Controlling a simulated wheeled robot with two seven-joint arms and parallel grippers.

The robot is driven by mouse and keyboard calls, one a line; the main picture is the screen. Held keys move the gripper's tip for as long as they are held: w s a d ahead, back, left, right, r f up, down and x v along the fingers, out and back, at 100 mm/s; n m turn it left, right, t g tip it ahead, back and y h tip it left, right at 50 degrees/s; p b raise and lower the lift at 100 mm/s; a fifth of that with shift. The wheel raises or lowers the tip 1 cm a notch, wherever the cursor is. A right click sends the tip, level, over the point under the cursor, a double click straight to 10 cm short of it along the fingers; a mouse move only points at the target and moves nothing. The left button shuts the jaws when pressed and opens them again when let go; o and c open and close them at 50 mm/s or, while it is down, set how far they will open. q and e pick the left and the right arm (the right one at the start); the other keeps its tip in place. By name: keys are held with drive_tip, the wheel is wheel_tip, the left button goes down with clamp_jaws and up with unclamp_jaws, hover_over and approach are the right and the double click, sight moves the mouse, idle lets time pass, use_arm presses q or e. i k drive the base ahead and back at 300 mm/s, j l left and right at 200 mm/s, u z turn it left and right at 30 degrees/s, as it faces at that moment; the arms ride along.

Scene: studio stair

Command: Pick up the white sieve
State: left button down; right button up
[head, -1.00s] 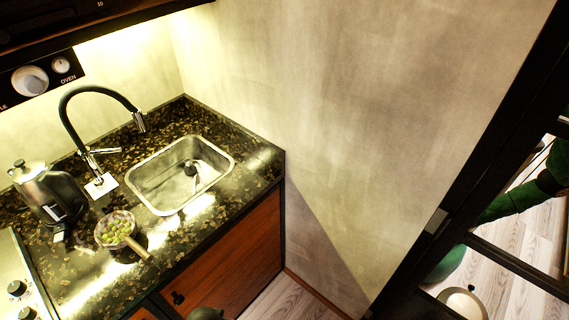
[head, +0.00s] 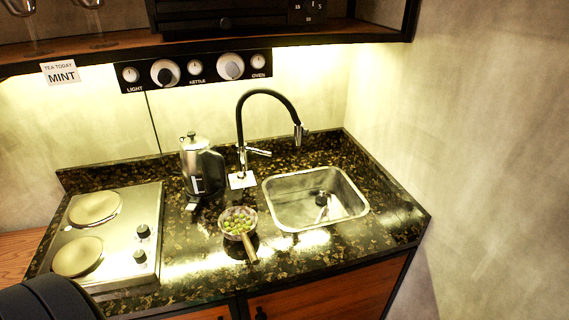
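A small pale sieve (head: 239,222) with a light handle (head: 250,247) sits on the dark speckled counter, left of the sink. It holds several green, round pieces. Its handle points toward the front edge of the counter. Neither of my grippers can be made out in the head view. A dark rounded shape at the bottom left corner looks like part of my own body.
The steel sink (head: 316,198) and black-hosed faucet (head: 268,125) are right of and behind the sieve. A kettle (head: 203,168) stands behind it to the left. A hob (head: 104,232) lies further left. A shelf (head: 100,55) overhangs the back.

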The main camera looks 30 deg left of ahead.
sight(236, 223)
drive_tip(key=u, duration=1.3)
